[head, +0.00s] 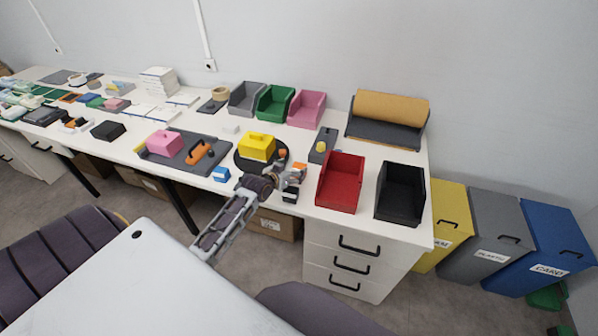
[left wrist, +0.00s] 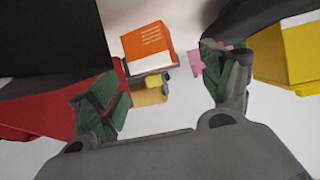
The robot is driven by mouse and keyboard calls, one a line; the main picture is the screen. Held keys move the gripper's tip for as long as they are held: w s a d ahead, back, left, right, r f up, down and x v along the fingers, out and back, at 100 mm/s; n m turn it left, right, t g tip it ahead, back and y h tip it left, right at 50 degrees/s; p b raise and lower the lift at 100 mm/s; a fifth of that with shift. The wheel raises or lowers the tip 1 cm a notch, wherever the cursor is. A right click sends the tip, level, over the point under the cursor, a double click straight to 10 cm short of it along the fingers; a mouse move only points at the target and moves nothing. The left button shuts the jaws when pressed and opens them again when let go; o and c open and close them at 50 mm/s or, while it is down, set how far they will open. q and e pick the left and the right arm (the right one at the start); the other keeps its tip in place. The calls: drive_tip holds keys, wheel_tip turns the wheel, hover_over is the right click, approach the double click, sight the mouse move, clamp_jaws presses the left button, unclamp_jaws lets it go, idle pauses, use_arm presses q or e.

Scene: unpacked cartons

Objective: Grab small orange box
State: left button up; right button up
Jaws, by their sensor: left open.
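The small orange box (head: 299,167) is on the white table, between the yellow box and the red bin. In the left wrist view the orange box (left wrist: 146,42) has a white band with text lines and lies just beyond my fingertips, roughly between them. My left gripper (head: 286,171) is over the table's front part, close to the box. It is open, with its two green-padded fingers (left wrist: 165,85) spread and nothing between the pads. From the head view, the gripper partly hides the box, and I cannot tell whether they touch. My right gripper is not in view.
A red bin (head: 341,182) stands just right of the gripper, with a black bin (head: 400,192) beyond it. A yellow box (head: 257,146) on a dark round base is close on the left.

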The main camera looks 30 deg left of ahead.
sight(298, 167)
use_arm(q)
drive_tip(key=shift+w, duration=0.15)
drive_tip(key=shift+d+x, duration=0.15)
drive_tip(key=shift+x, duration=0.6)
drive_tip(key=shift+d+x, duration=0.2)
drive_tip(key=shift+x, duration=1.55)
drive_tip(key=shift+r, duration=0.1)
drive_tip(key=c, duration=1.1)
